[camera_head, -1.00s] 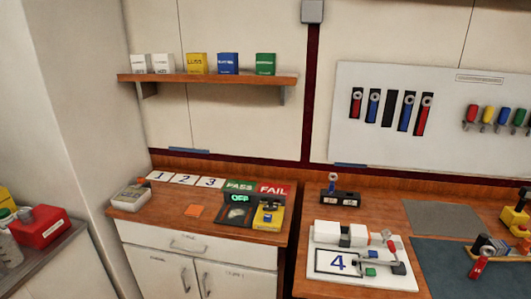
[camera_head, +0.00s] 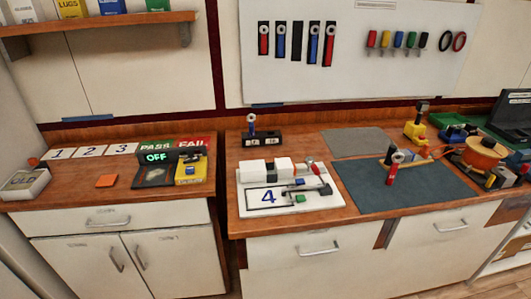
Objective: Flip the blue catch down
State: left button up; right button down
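No part is clearly recognisable as the blue catch. A small blue piece (camera_head: 299,182) shows on the white board marked 4 (camera_head: 250,211), beside a grey bar (camera_head: 305,190). A red-tipped lever (camera_head: 313,168) and a green block (camera_head: 300,198) are also on this board. Another blue part (camera_head: 190,170) is on the yellow device (camera_head: 191,179) on the left counter. A blue-handled piece (camera_head: 251,123) stands upright on a black block (camera_head: 262,141) behind the board. The pieces are too small to tell whether any is up or down. Neither of my grippers is in view.
A dark mat (camera_head: 430,195) lies right of the board, with a red-handled tool (camera_head: 391,176) standing on it. A grey mat (camera_head: 355,141) lies behind. An orange spool (camera_head: 484,153) and several tools crowd the right. A gap separates the two counters.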

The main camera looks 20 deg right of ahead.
aim_at(299, 181)
jog(key=i+l, duration=0.3)
jog(key=i, duration=0.25)
jog(key=z, duration=2.1)
